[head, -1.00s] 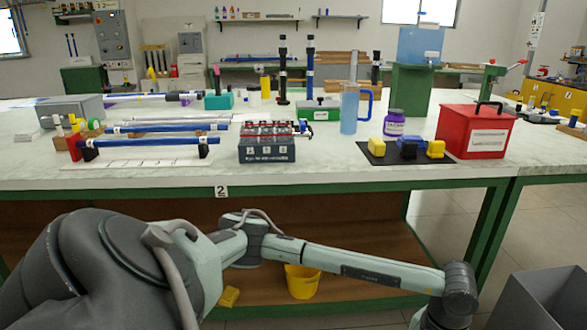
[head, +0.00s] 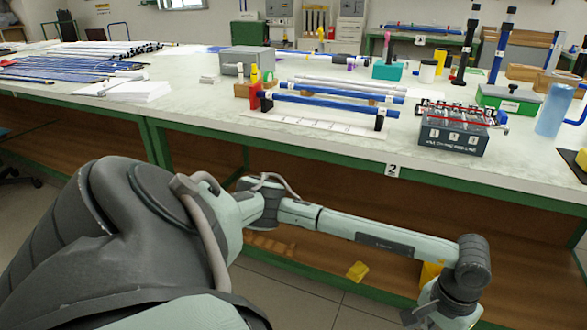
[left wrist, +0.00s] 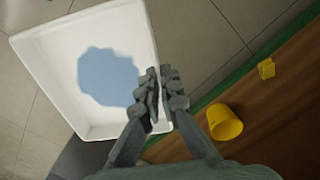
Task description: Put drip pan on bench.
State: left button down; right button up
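The drip pan (left wrist: 140,35) is a white, shallow, rectangular tray with a blue patch inside, seen tilted in the left wrist view over the floor. My left gripper (left wrist: 158,92) has its fingers closed on the pan's rim. In the head view my left arm reaches to the lower right; its fingers and the pan are out of frame. The bench (head: 215,122) has a pale marbled top and green frame, and stands beyond my arm. My right gripper is in neither current view.
Blue rods on a stand (head: 325,108), a dark tester box (head: 452,137), a grey case (head: 245,60) and a green box (head: 510,100) occupy the bench. A yellow bucket (left wrist: 224,122) and a small yellow item (left wrist: 266,68) lie low by the bench.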

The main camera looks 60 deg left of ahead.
aim_at(201, 104)
jog(key=k+j+u, duration=0.2)
jog(key=j, duration=0.25)
jog(key=j+u, duration=0.25)
jog(key=j, duration=0.15)
jog(key=j+u, duration=0.2)
jog(key=j, duration=0.75)
jog(key=k+j, duration=0.1)
jog(key=j, duration=0.85)
jog(key=k+j, duration=0.1)
jog(key=j, duration=0.85)
